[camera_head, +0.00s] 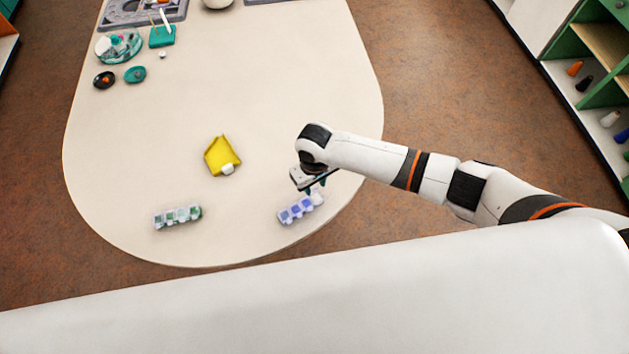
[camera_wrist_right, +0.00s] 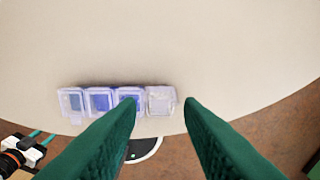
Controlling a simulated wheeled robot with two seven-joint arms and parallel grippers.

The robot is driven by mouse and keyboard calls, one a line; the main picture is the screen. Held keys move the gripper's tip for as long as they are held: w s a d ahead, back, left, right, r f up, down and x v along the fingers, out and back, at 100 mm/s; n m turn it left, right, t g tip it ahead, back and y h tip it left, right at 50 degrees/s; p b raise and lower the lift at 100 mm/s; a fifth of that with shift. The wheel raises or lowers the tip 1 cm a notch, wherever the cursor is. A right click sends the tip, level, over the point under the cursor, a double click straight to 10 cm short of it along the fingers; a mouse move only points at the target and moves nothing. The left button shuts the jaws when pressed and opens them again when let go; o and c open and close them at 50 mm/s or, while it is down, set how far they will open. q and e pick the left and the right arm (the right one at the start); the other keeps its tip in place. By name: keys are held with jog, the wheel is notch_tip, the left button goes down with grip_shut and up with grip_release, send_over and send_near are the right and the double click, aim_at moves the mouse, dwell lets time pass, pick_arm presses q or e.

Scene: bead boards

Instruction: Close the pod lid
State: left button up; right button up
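A clear pod strip with blue-violet compartments (camera_head: 296,210) lies near the table's front edge; it also shows in the right wrist view (camera_wrist_right: 99,101). Its right-end pod (camera_wrist_right: 161,100) is pale and clear, unlike the violet ones, and whether its lid stands open is hard to tell. My right gripper (camera_head: 313,188) is over this right end, pointing down.
A second pod strip with green compartments (camera_head: 178,217) lies to the left. Teal bowls and a teal holder (camera_head: 162,37) stand at the far left.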

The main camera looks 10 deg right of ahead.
jog(key=shift+c, duration=0.5)
jog(key=c, duration=0.6)
jog(key=shift+o, duration=0.2)
jog(key=shift+s+p, duration=0.1)
jog(key=shift+p, duration=0.2)
